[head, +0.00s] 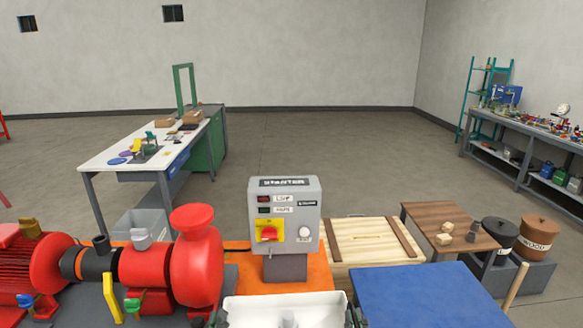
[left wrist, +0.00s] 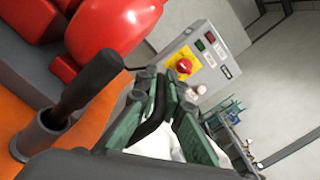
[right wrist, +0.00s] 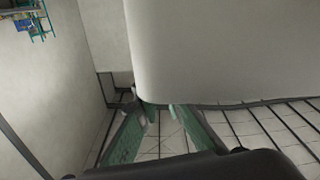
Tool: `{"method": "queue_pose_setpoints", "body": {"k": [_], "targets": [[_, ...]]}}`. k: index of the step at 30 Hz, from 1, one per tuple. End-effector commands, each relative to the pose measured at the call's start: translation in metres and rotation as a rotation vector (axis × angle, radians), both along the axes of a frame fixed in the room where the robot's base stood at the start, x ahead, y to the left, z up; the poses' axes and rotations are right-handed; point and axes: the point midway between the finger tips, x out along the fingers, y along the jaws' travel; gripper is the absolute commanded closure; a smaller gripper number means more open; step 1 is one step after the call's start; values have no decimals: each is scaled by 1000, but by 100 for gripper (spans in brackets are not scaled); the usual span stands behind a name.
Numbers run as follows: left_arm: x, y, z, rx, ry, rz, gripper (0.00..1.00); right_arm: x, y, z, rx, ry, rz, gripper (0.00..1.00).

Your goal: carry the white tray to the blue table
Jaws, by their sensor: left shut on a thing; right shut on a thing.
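The white tray (head: 285,312) is at the bottom centre of the head view, cut off by the frame edge, with a pale object partly visible in it. My left gripper (head: 216,317) is at the tray's left end; in the left wrist view its green fingers (left wrist: 167,110) are shut around a dark handle-like part, with white tray surface behind. My right gripper (head: 356,316) is at the tray's right end; in the right wrist view its fingers (right wrist: 158,112) meet the edge of a large pale surface, apparently the tray. The blue table (head: 430,296) is right of the tray.
A grey starter box (head: 284,215) stands just beyond the tray. A red pump (head: 190,262) is to the left. A wooden crate (head: 372,240), a brown table (head: 450,228) and bins (head: 535,238) stand behind the blue table. Open floor lies farther back.

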Motion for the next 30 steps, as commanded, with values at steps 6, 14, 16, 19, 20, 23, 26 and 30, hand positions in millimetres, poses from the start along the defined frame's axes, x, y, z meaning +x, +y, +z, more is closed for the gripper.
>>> {"method": "queue_pose_setpoints", "body": {"k": [6, 14, 16, 19, 20, 23, 26, 30], "targets": [[-12, -5, 1, -2, -1, -16, 100, -12, 6, -1, 10, 3, 14, 100], [-14, -5, 0, -2, 1, -15, 100, -14, 6, -2, 9, 5, 13, 100], [-15, -5, -1, -2, 1, -15, 100, -15, 5, -4, 9, 5, 12, 100], [-17, -4, -5, -2, 3, -14, 100, -17, 5, -7, 9, 6, 11, 100], [-18, -4, -7, -2, 3, -14, 100, -18, 5, -9, 9, 6, 11, 100], [-22, -4, -13, -3, 2, -13, 100, -22, 5, -15, 9, 6, 11, 100], [-27, -4, -20, -1, 4, -12, 100, -27, 5, -22, 10, 7, 10, 100], [-34, -3, -30, -2, 3, -10, 100, -34, 4, -31, 10, 4, 9, 100]]}}
